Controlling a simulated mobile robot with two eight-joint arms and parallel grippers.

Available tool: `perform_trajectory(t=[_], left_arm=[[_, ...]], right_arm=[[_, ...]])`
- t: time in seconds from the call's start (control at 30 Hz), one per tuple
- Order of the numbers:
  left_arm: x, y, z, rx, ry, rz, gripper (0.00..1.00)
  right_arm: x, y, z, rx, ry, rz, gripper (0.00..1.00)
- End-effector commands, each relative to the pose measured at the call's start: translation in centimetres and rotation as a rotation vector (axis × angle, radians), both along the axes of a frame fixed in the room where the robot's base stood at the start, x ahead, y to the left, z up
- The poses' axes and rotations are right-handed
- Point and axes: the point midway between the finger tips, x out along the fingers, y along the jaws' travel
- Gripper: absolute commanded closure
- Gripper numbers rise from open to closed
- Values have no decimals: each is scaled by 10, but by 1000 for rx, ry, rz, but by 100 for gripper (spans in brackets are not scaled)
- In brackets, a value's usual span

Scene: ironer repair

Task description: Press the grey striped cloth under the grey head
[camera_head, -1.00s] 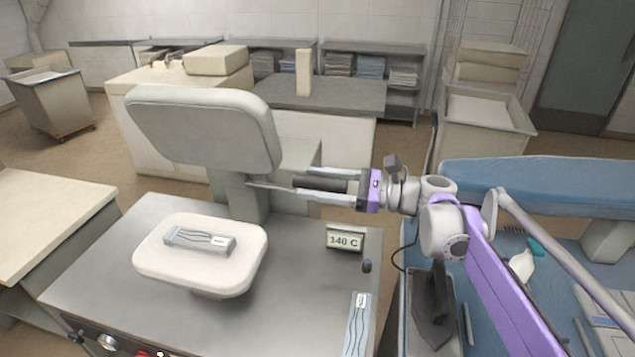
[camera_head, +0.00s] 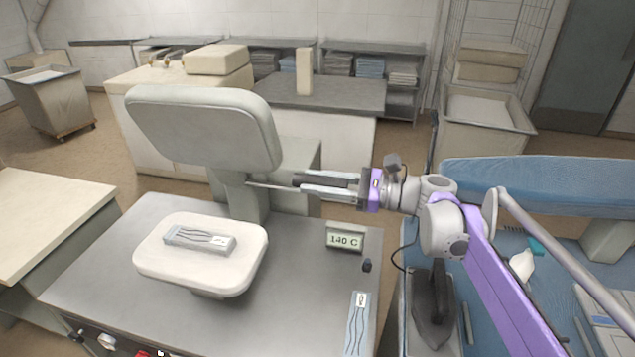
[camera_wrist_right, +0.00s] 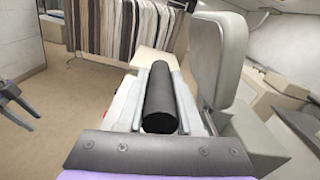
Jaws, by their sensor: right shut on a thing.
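The grey striped cloth (camera_head: 200,239), with dark wavy lines and a small white label, lies flat and folded on the cream padded pad (camera_head: 205,275) of the press. The grey head (camera_head: 200,125) is raised and tilted above and behind the pad, clear of the cloth. My right gripper (camera_head: 318,187) is right of the head, shut on the dark handle, which a thin bar (camera_head: 268,186) joins to the press. In the right wrist view the black cylindrical handle (camera_wrist_right: 160,98) lies between the two fingers, and the head (camera_wrist_right: 222,70) stands to their right.
A display (camera_head: 345,238) reads 140 C on the press table. A dark iron (camera_head: 432,305) stands to the right, before a blue ironing board (camera_head: 540,185). A red button (camera_head: 150,353) is at the front.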

Motion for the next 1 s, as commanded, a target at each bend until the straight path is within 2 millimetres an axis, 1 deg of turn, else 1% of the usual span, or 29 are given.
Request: perform_trajectory(t=[0.77, 0.87, 1.0], left_arm=[[0, 0, 0, 0, 0, 0, 50], [-1, 0, -2, 0, 1, 0, 50], [-3, 0, -11, 0, 6, 0, 50]], right_arm=[[0, 0, 0, 0, -1, 0, 100], [-2, 1, -4, -3, -9, 0, 100], [-11, 4, -17, -15, -42, 0, 100]])
